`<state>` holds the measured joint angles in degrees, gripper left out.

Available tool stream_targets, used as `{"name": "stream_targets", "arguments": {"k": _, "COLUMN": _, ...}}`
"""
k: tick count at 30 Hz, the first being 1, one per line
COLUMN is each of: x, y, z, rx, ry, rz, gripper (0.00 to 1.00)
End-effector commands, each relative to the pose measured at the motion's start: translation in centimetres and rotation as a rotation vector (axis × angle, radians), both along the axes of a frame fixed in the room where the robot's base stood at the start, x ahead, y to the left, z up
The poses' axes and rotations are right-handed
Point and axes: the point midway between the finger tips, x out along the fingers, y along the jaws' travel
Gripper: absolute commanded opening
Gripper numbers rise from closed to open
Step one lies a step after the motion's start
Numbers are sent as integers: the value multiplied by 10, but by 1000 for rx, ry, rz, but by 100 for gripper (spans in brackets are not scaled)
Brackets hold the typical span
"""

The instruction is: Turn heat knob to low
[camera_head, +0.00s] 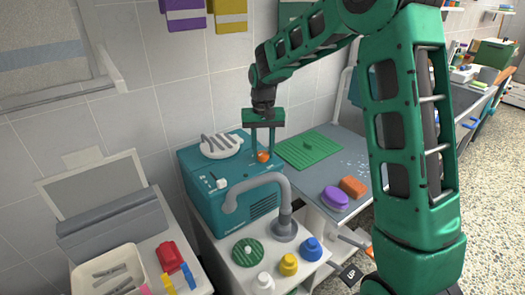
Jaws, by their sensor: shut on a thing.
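A teal box-shaped appliance (203,190) stands against the tiled wall at the middle left. An orange round knob (263,157) is on its top near the right edge. My gripper (264,153) points down with its two fingers on either side of this knob, shut on it. A small white control (219,183) is on the appliance's sloped front. The labels are too small to read, so I cannot tell the knob's setting.
A grey curved tap (285,222) rises close in front of the appliance. A white striped object (221,145) sits on its top. A green ribbed mat (309,149), orange sponge (353,187) and purple oval (335,197) lie to the right. Colored bottles (288,264) stand in front.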

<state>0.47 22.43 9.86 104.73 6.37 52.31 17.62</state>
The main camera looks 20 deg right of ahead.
Motion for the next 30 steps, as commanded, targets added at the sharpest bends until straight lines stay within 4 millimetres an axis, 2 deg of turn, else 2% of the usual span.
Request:
{"name": "stream_targets", "arguments": {"k": 12, "x": 4, "y": -1, "z": 2, "rx": 1, "ry": -12, "rz": -199, "gripper": 10}}
{"name": "stream_targets", "arguments": {"k": 29, "x": 4, "y": 1, "z": 2, "rx": 2, "ry": -12, "rz": -227, "gripper": 10}}
{"name": "stream_targets", "arguments": {"k": 30, "x": 4, "y": 1, "z": 2, "rx": 3, "ry": -12, "rz": -227, "gripper": 37}}
